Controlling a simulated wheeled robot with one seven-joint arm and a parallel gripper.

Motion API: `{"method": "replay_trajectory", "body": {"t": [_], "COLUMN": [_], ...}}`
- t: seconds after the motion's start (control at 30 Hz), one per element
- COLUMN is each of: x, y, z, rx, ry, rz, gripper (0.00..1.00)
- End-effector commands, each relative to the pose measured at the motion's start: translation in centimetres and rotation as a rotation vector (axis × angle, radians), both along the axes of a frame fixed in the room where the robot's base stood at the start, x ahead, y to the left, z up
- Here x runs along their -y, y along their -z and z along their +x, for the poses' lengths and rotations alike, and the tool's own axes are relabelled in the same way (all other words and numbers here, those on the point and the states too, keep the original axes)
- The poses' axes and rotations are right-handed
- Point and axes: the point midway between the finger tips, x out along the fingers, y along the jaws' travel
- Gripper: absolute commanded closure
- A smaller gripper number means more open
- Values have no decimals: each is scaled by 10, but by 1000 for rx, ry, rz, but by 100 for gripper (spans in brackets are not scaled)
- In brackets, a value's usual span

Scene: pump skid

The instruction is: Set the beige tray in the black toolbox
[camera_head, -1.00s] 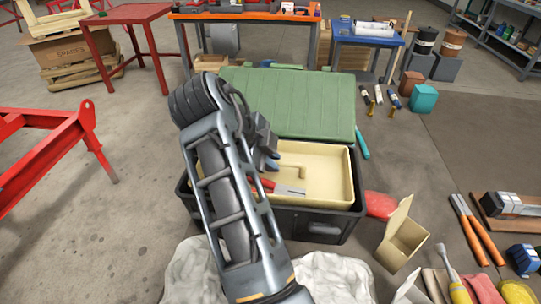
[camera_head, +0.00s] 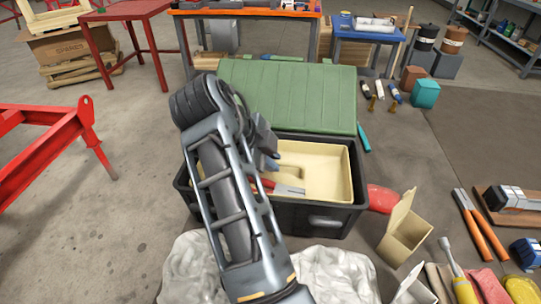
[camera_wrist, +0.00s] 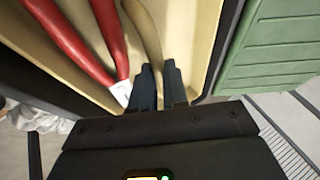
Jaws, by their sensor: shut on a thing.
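The beige tray (camera_head: 320,170) is within the rim of the black toolbox (camera_head: 325,220), roughly level. Whether it rests on a support inside cannot be seen. A red-handled tool (camera_head: 285,188) lies in the tray, and its two red handles (camera_wrist: 75,40) show in the wrist view. My gripper (camera_head: 272,158) is over the tray's left-middle part, partly hidden by my arm. In the wrist view my fingers (camera_wrist: 160,85) are close together at the end of the tray's raised beige grip (camera_wrist: 147,35), shut on it. The toolbox's left side is partly hidden by my arm.
A green ribbed lid (camera_head: 290,95) stands open behind the toolbox. White crumpled sacks (camera_head: 335,275) lie in front. A red object (camera_head: 381,199) and an open beige box (camera_head: 405,235) are at the right. Bare floor (camera_head: 110,220) lies to the left.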

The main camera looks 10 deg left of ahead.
Motion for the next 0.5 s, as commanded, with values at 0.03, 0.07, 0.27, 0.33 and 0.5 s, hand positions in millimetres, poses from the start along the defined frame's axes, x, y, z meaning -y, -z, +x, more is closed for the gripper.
{"method": "replay_trajectory", "body": {"t": [0.03, 0.07, 0.27, 0.33, 0.5], "x": [0, 0, 0, 0, 0], "y": [1, 2, 6, 7, 7], "z": [0, 0, 0, 0, 0], "rx": [1, 1, 1, 1, 1], "ry": [0, 0, 0, 0, 0], "rz": [1, 1, 1, 1, 0], "gripper": [100, 100, 100, 100, 85]}}
